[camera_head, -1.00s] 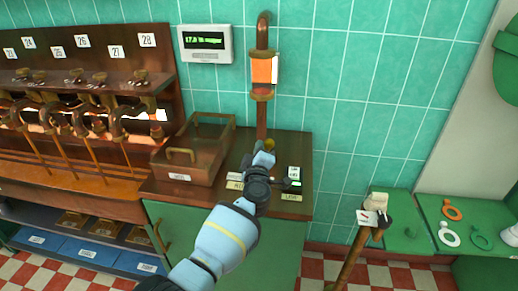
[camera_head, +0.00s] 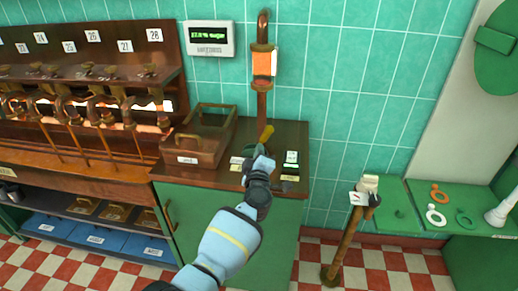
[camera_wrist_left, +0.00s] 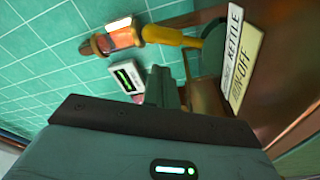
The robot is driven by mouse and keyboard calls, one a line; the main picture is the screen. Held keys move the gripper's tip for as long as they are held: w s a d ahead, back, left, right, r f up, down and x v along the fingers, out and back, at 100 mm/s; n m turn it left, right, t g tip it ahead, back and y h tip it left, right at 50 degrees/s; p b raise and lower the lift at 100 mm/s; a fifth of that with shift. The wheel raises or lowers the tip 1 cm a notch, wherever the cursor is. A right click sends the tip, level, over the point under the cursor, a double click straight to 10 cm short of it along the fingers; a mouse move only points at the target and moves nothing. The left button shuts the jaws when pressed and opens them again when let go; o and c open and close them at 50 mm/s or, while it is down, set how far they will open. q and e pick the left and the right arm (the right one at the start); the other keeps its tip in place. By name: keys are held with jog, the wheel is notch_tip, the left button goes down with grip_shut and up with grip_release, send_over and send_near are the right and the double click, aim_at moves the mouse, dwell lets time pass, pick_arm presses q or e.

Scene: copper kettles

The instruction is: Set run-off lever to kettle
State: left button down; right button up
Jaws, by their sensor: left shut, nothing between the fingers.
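The run-off lever has a yellow handle (camera_head: 266,134) at the foot of the copper pipe (camera_head: 262,102), on the brown top of the green cabinet. In the left wrist view, the yellow handle (camera_wrist_left: 174,36) points left from a dark mount. A white KETTLE sign (camera_wrist_left: 233,44) and a cream RUN-OFF sign (camera_wrist_left: 246,70) stand beside it. My left gripper (camera_head: 264,160) is shut and empty, just in front of the handle in the head view. I cannot tell whether it touches the lever. It hides part of the lever's base. My right gripper is not in view.
A wooden box (camera_head: 203,142) stands left of my gripper. A display (camera_head: 209,38) hangs on the tiled wall. Small label blocks (camera_head: 290,160) sit right of the lever. A brown post (camera_head: 346,238) stands on the floor to the right, by a green bench (camera_head: 400,218) with rings.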

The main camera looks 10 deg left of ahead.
pick_arm(q)
jog(key=shift+s, duration=0.65)
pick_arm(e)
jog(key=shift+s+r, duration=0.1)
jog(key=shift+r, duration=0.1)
pick_arm(q)
jog(key=shift+w+f, duration=0.1)
jog(key=shift+w, duration=0.05)
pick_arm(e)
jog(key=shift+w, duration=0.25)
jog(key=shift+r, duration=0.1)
